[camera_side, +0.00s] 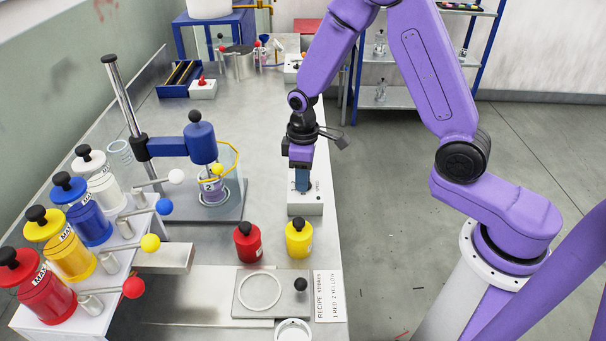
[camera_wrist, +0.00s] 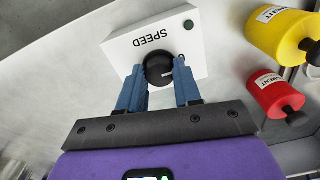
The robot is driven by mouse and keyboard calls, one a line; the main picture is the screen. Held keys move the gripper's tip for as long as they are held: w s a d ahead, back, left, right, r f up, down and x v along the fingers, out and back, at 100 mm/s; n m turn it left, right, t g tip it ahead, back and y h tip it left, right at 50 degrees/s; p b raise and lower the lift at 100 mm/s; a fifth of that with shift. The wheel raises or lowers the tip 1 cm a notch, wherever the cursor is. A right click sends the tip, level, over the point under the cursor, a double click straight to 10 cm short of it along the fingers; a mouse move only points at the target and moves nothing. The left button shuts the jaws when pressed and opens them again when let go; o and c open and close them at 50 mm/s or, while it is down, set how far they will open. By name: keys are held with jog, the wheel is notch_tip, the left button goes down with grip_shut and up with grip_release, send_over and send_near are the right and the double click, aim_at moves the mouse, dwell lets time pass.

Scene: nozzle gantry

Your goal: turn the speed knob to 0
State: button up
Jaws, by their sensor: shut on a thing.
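The speed control box (camera_side: 306,207) is a small white box on the bench in the side view, under my gripper. In the side view my gripper (camera_side: 302,182) points down at the box and hides the knob. The scale marks around the knob are mostly hidden by the fingers.
A red pigment bottle (camera_side: 247,243) and a yellow pigment bottle (camera_side: 299,239) stand close in front of the box. A stirrer stand with a blue motor (camera_side: 201,142) over a beaker is to the left. The bench behind the box is mostly clear.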

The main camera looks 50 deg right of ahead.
jog(key=o, duration=1)
jog(key=shift+o, duration=0.2)
notch_tip(320, 180, up, 18)
jog(key=shift+f, duration=0.25)
jog(key=s+d+f+n, duration=0.1)
jog(key=s+n, duration=0.1)
jog(key=s, duration=1.1)
jog(key=s+d+f+n, duration=0.1)
jog(key=s+f+n, duration=0.1)
jog(key=s, duration=1.2)
jog(key=shift+d+f+n, duration=0.2)
jog(key=shift+f+n, duration=0.05)
jog(key=shift+n, duration=0.35)
